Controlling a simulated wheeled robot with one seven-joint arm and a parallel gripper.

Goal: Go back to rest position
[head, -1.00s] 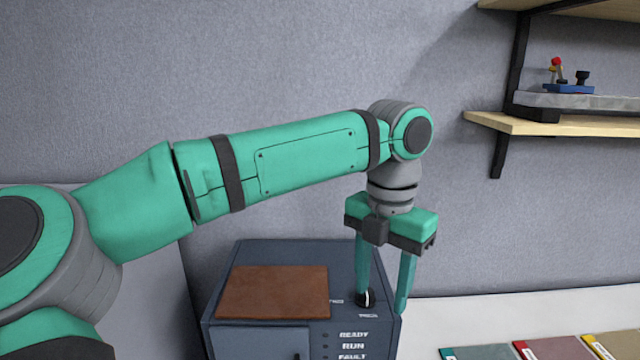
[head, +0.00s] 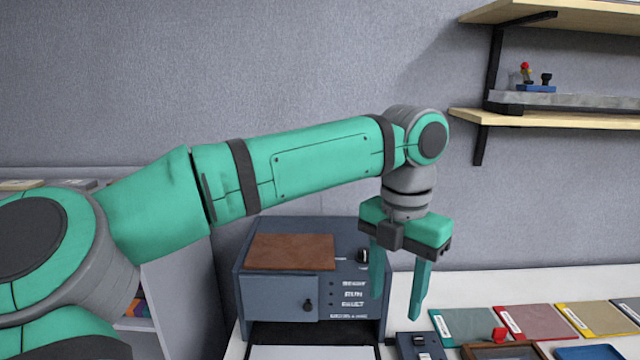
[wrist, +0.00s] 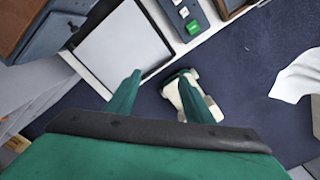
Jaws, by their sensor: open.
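My gripper (head: 397,295) hangs pointing down in the head view, to the right of a blue-grey machine (head: 275,281) with a brown top panel. Its two green fingers are apart with nothing between them. In the wrist view my gripper (wrist: 158,95) is also open and empty. The machine's front has a small door with a dark knob and lettered lines beside it. A black knob with a light band on its top (head: 363,256) shows just left of my fingers.
Several coloured folders (head: 597,317) lie on the table at right. A red stamp-like item (head: 499,337) and a blue tray (head: 588,352) are near the front. Wooden shelves (head: 545,119) hang at the upper right. A white sheet (wrist: 123,51) lies before the machine.

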